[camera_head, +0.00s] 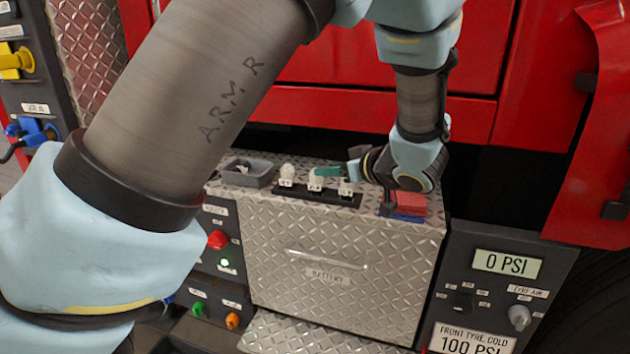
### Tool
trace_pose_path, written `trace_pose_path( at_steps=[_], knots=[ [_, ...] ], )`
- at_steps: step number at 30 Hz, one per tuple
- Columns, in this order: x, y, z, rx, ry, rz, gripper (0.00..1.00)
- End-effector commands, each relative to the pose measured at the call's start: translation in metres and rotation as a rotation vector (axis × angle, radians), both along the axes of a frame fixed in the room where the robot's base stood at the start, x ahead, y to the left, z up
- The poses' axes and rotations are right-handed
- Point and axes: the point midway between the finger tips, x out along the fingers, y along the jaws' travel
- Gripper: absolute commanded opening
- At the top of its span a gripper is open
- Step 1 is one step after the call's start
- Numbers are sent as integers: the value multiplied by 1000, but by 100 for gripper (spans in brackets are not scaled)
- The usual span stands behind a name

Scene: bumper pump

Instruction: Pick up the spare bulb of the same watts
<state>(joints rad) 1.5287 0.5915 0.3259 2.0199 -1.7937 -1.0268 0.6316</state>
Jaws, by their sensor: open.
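Three small white bulbs stand in a row in a black rack on top of the diamond-plate battery box: a left bulb (287,172), a middle bulb (316,181) and a right bulb (346,188). Any watt marks on them are too small to read. My gripper (334,172) reaches in from the right, low over the rack. It is open, with a teal finger close to the middle and right bulbs. I cannot tell whether it touches either one. The black rack (318,195) is partly hidden behind the bulbs.
A grey tray (263,181) stands left of the rack on the battery box (330,245). Red and blue blocks (410,204) lie to the right, under my wrist. A tyre-air panel (500,290) stands at the right. Red bodywork rises behind. My arm hides much of the left.

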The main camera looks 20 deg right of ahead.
Motion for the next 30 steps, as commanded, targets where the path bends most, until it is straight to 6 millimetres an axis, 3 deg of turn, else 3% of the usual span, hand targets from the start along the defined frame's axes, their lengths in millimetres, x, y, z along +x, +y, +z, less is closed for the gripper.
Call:
trace_pose_path(
  at_steps=[8,16,25,30],
  knots=[
    [20,5,-9,2,-1,0,50],
    [53,13,-25,1,-1,1,50],
    [58,13,-28,-1,2,-2,50],
    [58,13,-28,-1,2,-2,32]
  ],
)
